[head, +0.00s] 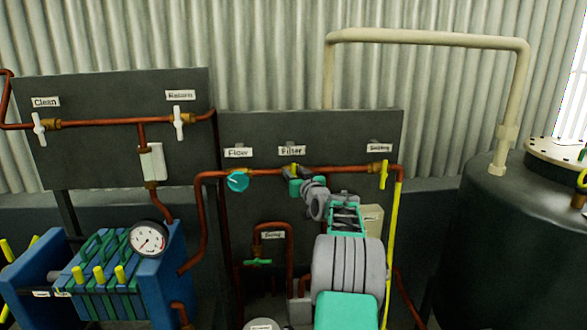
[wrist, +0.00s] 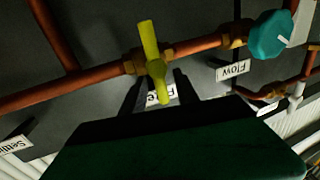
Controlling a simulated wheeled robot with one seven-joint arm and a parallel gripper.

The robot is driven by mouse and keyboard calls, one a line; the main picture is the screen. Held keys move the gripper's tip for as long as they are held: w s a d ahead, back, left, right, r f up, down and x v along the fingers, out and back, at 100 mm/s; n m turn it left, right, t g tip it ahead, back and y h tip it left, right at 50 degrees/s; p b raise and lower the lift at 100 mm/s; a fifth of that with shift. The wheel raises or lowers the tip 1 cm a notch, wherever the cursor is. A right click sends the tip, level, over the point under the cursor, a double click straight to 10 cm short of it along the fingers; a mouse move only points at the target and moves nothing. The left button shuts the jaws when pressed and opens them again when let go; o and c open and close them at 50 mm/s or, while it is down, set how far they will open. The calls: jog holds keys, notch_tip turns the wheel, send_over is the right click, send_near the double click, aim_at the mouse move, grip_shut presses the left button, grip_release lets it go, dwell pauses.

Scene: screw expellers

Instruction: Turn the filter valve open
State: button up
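The filter valve (head: 293,167) sits on the copper pipe under the "Filter" label (head: 292,150), mostly hidden by my gripper (head: 302,184). In the wrist view its yellow handle (wrist: 150,42) stands across the pipe, roughly at right angles to it. My gripper (wrist: 159,79) is open there, with one dark finger on each side of the lower part of the handle. The fingers look apart from the handle. I cannot tell how deep the handle lies between them. The label behind is partly covered by the handle and fingers.
The teal flow valve knob (head: 237,181) is left of the filter valve, and the yellow settling valve handle (head: 384,174) is to its right. A green-handled valve (head: 257,262) sits lower on the panel. A pressure gauge (head: 149,238) and a large dark tank (head: 500,240) flank the panel.

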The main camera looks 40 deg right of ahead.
jog(key=shift+w, duration=0.3)
jog(key=shift+c, duration=0.4)
grip_shut()
